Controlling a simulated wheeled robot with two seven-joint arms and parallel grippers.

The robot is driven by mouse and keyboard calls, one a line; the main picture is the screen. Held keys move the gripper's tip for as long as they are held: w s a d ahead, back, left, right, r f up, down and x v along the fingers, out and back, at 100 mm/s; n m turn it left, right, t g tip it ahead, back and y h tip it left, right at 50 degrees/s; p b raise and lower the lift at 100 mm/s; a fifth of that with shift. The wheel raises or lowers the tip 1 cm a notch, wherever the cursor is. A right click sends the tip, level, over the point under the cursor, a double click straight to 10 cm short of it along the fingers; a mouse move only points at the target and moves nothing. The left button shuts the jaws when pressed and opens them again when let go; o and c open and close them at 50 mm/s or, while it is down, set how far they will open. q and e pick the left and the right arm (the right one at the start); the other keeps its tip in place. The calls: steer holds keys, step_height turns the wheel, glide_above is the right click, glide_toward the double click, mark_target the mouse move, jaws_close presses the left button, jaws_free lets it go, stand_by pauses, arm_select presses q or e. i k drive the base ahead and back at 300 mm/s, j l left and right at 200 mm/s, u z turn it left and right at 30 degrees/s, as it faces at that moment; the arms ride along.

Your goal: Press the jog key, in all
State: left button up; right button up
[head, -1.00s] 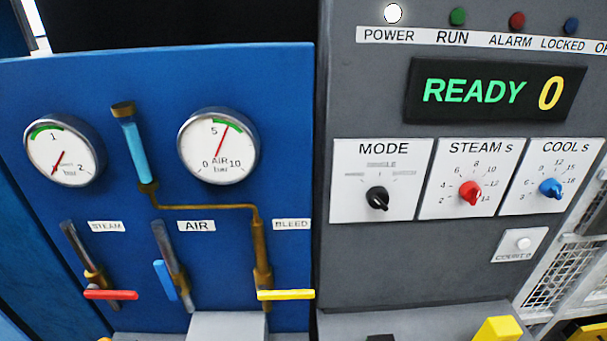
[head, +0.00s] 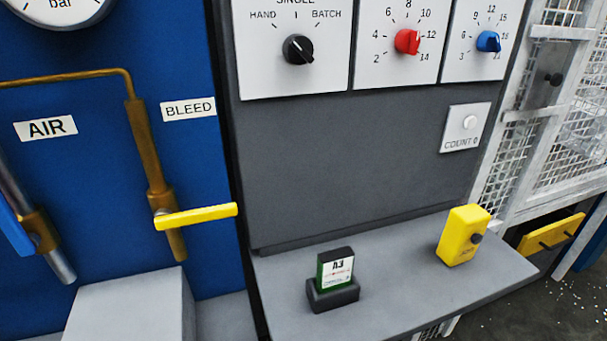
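A yellow box (head: 462,236) with a dark round button (head: 476,238) stands on the right of the grey shelf (head: 400,281) below the control panel. Small lettering under its button is too small to read. No key marked jog can be read elsewhere in the head view. The black mode knob (head: 299,49), with HAND and BATCH marks, is on the panel above. A white button (head: 470,122) sits on a plate labelled COUNT 0. Neither of my grippers is in view.
A small green and white card (head: 336,270) stands in a dark holder on the shelf. A yellow bleed lever (head: 196,216) sticks out from the blue panel at left. A white mesh guard (head: 570,130) stands at right. The shelf between card and yellow box is clear.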

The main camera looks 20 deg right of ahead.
mark_target(476, 238)
steer(key=l+z, duration=0.1)
steer(key=z, duration=0.35)
steer(key=l+z, duration=0.1)
steer(key=z, duration=0.4)
steer(key=l+z, duration=0.1)
steer(key=z, duration=0.35)
